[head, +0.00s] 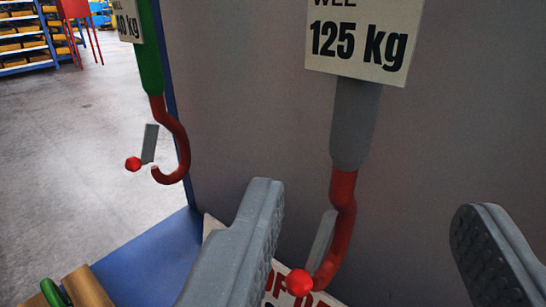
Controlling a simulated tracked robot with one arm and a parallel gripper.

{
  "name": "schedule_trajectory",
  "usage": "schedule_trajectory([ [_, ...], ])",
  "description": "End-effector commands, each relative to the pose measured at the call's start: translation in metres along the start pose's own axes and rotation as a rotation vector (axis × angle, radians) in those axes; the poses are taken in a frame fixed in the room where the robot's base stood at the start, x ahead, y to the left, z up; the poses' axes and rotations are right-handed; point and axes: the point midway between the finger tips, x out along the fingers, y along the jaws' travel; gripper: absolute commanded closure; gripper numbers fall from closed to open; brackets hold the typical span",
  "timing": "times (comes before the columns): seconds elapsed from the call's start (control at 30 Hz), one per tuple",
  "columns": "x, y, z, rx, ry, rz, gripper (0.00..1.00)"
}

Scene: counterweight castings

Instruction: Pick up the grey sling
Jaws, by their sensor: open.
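The grey sling (353,125) hangs upright against a grey panel, right of the picture's middle. It carries a white tag (363,40) reading 125 kg, and its lower end is a red hook (341,225) with a grey latch and a red knob. My gripper (367,205) is open, one finger on each side of the hook in the picture. Nothing is held between the fingers. I cannot tell whether the hook is between the fingers in depth. The sling's top is out of the picture.
A green sling (149,60) with a red hook hangs to the left, its tag partly cut off. Below are a blue surface (155,262), a sign with red letters partly hidden by my left finger, and wooden pieces (86,287). Open floor and shelves (24,42) lie far left.

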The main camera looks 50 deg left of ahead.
Motion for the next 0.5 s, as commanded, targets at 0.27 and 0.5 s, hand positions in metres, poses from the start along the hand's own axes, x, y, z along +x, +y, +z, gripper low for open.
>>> schedule_trajectory([
  [0.27, 0.043, -0.002, -0.001, 0.004, 0.005, -0.011, 0.48],
  [0.5, 0.076, -0.001, 0.001, 0.005, 0.002, -0.006, 0.48],
])
